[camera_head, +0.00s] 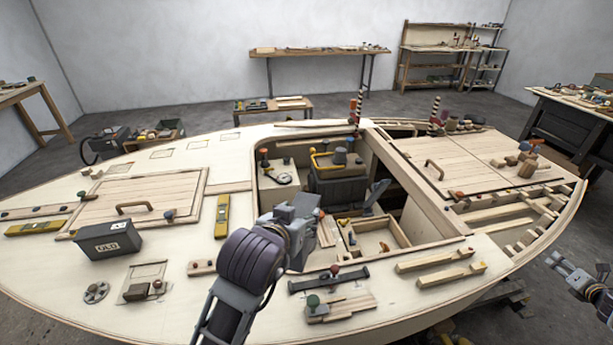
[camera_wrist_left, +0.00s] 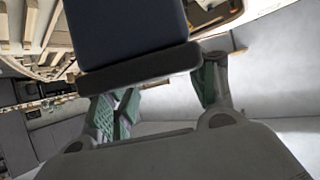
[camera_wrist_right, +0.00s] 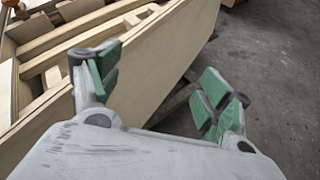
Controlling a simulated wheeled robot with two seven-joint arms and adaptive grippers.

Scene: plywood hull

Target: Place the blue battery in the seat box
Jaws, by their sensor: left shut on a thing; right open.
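In the left wrist view a dark blue block with a blackish band, seemingly the blue battery (camera_wrist_left: 125,30), is between the green-padded fingers of my left gripper (camera_wrist_left: 160,90), which is shut on it. In the head view my left gripper (camera_head: 308,208) is over the near edge of the open cockpit; I cannot make out the battery there. An open wooden compartment (camera_head: 402,229), possibly the seat box, lies just right of it. My right gripper (camera_head: 578,270) is open and empty, off the hull's right side; its spread fingers show in the right wrist view (camera_wrist_right: 158,82).
A dark box marked OLD (camera_head: 108,240) stands on the left deck. A dark box with a yellow strap (camera_head: 338,187) sits in the cockpit. A wooden beam (camera_head: 420,190) edges the cockpit on the right. Loose wood pieces (camera_head: 340,308) and a dark bar (camera_head: 328,282) lie on the near deck.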

